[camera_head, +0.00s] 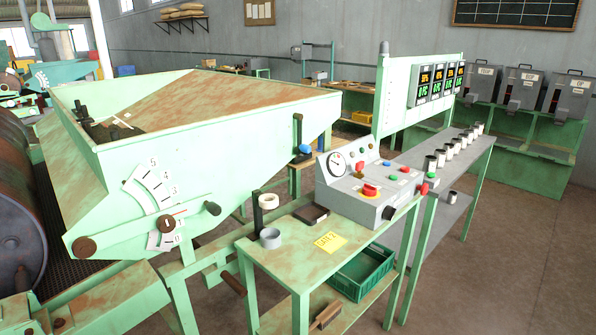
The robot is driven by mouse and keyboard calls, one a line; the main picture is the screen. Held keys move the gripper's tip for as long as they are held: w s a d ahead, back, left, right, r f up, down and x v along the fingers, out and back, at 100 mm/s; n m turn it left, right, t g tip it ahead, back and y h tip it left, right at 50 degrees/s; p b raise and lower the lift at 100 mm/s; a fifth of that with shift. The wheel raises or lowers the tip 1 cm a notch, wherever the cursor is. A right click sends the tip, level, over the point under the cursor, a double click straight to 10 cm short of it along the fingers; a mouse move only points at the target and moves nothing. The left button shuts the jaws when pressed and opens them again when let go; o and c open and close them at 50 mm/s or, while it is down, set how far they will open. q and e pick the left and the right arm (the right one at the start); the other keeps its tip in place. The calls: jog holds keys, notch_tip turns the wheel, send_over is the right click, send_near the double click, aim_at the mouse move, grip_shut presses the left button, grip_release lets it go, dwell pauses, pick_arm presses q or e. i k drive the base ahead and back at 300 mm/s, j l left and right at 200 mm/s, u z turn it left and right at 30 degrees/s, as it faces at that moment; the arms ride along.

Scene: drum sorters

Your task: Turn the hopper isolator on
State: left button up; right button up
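A grey sloped control box (365,190) stands on the right end of the green bench beside the large green hopper (200,135). On its face is a red rotary handle on a yellow plate (370,190), which looks like an isolator switch; its exact position is too small to read. The box also carries a round dial gauge (337,164), several small red, green and blue buttons, and a black knob (389,213) on its front side. I cannot read any label naming the hopper isolator. Neither of my grippers is in view.
The green bench (295,262) holds a grey tape roll (270,238), a black upright post (257,212) and a yellow note (330,242). A green crate (362,272) sits below. Several cups line a shelf (415,155) behind. Floor (505,270) at the right is clear.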

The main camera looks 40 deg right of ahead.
aim_at(368, 190)
jog(key=z, duration=1.8)
